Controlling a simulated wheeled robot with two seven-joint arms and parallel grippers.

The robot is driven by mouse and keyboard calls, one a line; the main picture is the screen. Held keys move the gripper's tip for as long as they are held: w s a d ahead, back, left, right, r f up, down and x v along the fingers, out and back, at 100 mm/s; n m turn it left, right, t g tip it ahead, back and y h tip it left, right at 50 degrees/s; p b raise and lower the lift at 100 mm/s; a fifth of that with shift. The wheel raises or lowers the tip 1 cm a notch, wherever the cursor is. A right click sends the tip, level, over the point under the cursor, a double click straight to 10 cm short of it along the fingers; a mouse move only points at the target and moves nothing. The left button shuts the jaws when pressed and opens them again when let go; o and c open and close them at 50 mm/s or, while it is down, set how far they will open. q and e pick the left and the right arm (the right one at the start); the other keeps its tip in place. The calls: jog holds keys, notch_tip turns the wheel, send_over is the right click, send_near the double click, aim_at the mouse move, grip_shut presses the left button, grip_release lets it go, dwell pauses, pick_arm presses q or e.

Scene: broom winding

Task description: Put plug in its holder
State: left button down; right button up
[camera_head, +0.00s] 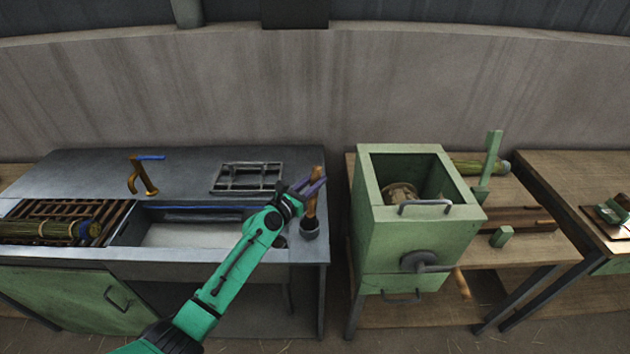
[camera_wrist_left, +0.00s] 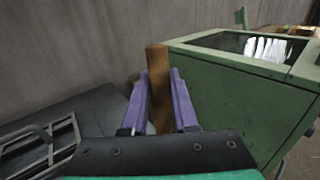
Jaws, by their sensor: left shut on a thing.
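The plug (camera_wrist_left: 158,85) is a brown wooden stick. My left gripper (camera_head: 312,187), with purple fingers, is shut on it at the right end of the dark metal table. In the head view the plug (camera_head: 317,173) stands close to upright, its top above the fingers. A small dark cup (camera_head: 309,231), which looks like the holder, is at the table's front right corner. The plug's lower part shows at the cup's mouth; I cannot tell how deep it sits. In the left wrist view the plug is between both purple fingers (camera_wrist_left: 160,100), and its lower end is hidden. My right gripper is not in view.
A green box machine (camera_head: 376,240) with an open top stands right of the table, across a narrow gap. A metal rack (camera_head: 247,178) lies behind my arm. A blue-and-brown tool (camera_head: 143,175) and a bundle on slats (camera_head: 50,229) are at left.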

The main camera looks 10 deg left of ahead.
pick_arm(q)
jog(key=shift+f+b, duration=0.7)
jog(key=shift+f, duration=0.1)
jog(key=c, duration=1)
grip_release()
jog(key=shift+o, duration=0.2)
jog(key=shift+s, duration=0.1)
jog(key=p+v, duration=0.1)
jog(key=v, duration=1)
